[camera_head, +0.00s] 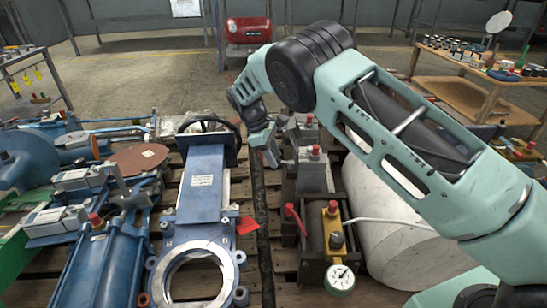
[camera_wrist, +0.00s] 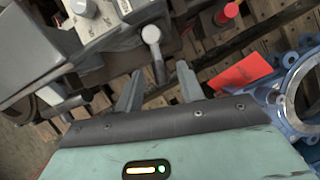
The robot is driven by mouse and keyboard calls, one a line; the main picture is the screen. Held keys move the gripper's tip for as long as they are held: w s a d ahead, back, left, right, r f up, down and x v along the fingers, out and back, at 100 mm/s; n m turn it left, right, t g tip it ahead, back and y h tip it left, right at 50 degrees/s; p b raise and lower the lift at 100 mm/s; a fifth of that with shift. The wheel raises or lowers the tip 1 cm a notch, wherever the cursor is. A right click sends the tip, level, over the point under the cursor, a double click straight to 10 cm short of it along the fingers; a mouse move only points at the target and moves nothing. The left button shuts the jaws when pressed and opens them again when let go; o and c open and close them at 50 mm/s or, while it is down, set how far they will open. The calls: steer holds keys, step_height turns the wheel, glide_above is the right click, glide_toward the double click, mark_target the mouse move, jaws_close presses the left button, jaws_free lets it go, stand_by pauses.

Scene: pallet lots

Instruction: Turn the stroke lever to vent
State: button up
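A grey lever with a round knob (camera_wrist: 151,36) stands out from a grey housing (camera_wrist: 92,18) in the wrist view; it looks like the stroke lever, though I can read no label on it. My gripper is open and empty, its two fingers (camera_wrist: 158,88) apart, with the lever just beyond and between the fingertips. The fingers do not appear to touch it. In the head view my gripper (camera_head: 269,157) is low over the pallet, beside the grey units (camera_head: 313,170). The lever cannot be made out there.
A blue gate valve (camera_head: 203,180) with a black handwheel and red tag (camera_head: 246,225) lies left. A yellow block (camera_head: 333,228) with a gauge (camera_head: 340,278) is in front. A white cylinder (camera_head: 385,225) lies right. A red-capped part (camera_wrist: 231,10) is near the lever.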

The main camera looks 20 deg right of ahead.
jaws_close()
steer(key=p, duration=0.3)
steer(key=shift+s+a+r+n+p, duration=0.1)
steer(key=shift+s+r+n+p, duration=0.1)
steer(key=shift+r+n+p, duration=0.15)
steer(key=p, duration=0.1)
steer(key=n+t+p, duration=0.1)
steer(key=shift+s+a+f+p, duration=0.1)
steer(key=shift+s+f+p, duration=0.15)
steer(key=shift+f+p, duration=0.05)
jaws_free()
